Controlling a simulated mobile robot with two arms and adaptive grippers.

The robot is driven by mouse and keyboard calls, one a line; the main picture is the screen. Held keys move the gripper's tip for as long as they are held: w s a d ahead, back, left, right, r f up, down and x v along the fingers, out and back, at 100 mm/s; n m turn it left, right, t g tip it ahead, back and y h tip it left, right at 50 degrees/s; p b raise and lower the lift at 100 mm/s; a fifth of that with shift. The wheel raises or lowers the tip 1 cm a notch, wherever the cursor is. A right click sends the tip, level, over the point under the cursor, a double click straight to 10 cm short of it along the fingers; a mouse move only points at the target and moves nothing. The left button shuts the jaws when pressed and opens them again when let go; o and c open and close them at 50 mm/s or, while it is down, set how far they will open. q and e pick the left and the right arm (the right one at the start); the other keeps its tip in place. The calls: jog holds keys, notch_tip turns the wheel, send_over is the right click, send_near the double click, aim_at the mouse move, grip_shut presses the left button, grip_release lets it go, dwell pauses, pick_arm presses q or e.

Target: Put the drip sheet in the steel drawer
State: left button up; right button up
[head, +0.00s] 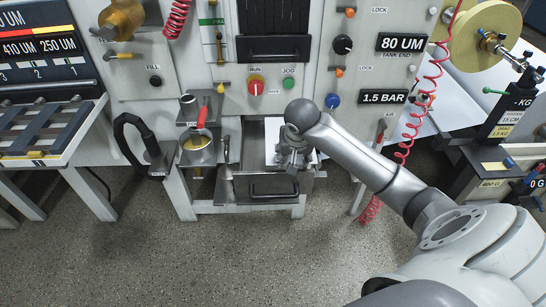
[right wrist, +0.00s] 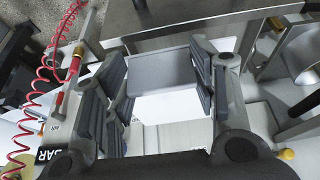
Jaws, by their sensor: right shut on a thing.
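The steel drawer (head: 230,190) is pulled open under the machine's panel in the head view, with a dark handle on its front. My right gripper (head: 291,160) is over the drawer's right part and also shows in the right wrist view (right wrist: 160,65). Its fingers stand wide apart and are shut on the drip sheet, a white flat piece (right wrist: 172,107) between them. In the head view a white part of the sheet (head: 271,150) shows left of the gripper. My gripper and arm hide part of the drawer's inside. My left gripper is not in view.
A cup with yellow contents (head: 197,143) and a red-handled tool stand left of the drawer. A red coiled hose (head: 410,125) hangs right of my right arm. It also shows at the left of the right wrist view (right wrist: 45,75). The floor in front is clear.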

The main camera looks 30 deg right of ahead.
jog(key=w, duration=0.1)
jog(key=w+f, duration=0.1)
jog(key=w, duration=0.1)
jog(key=w+f, duration=0.1)
jog(key=w, duration=0.1)
jog(key=shift+w+f, duration=0.1)
jog(key=shift+f, duration=0.05)
jog(key=w+f, duration=0.4)
jog(key=f, duration=0.1)
jog(key=shift+w+f, duration=0.15)
jog(key=shift+w+f+b, duration=0.15)
jog(key=shift+f+b, duration=0.1)
jog(key=shift+b, duration=0.05)
notch_tip(320, 180, down, 3)
jog(key=shift+w+f, duration=0.1)
jog(key=o, duration=1)
